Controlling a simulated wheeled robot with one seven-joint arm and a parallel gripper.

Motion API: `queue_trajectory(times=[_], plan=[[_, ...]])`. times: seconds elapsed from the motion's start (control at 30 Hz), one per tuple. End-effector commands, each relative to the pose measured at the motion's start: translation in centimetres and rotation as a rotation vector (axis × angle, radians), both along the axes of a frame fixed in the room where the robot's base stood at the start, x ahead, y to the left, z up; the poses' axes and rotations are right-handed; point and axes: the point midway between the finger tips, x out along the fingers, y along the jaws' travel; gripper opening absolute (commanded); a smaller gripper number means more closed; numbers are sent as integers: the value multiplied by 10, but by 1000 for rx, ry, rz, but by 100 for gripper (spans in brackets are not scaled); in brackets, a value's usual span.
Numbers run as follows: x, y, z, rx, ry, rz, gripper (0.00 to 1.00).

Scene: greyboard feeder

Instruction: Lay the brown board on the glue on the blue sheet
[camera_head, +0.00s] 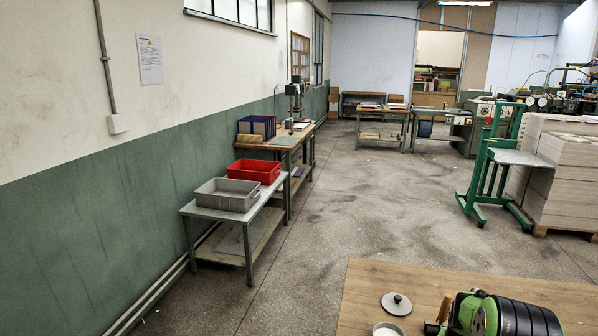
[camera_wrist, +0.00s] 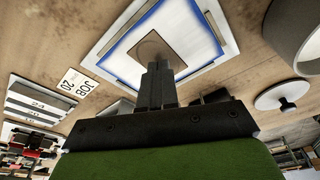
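In the wrist view, my gripper (camera_wrist: 158,66) has its dark fingers close together, with their tips at the near part of the brown board (camera_wrist: 151,46). The board is a small tan square with a dark outline, and the fingers appear shut on it. Behind it lies a pale sheet with a broad blue border (camera_wrist: 118,48), on a white surface. The board shows over the middle of that sheet. I cannot tell whether it touches the sheet or hangs above it. No glue can be made out. The head view does not show the sheet, board or fingertips.

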Motion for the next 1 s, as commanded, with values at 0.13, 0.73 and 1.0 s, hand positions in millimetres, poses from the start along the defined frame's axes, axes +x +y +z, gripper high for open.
queue_trajectory(times=[0.13,0.73,1.0], plan=[[0,0,18,-1,-1,0,0],[0,0,65,0,-1,0,0],[0,0,64,-1,-1,0,0]])
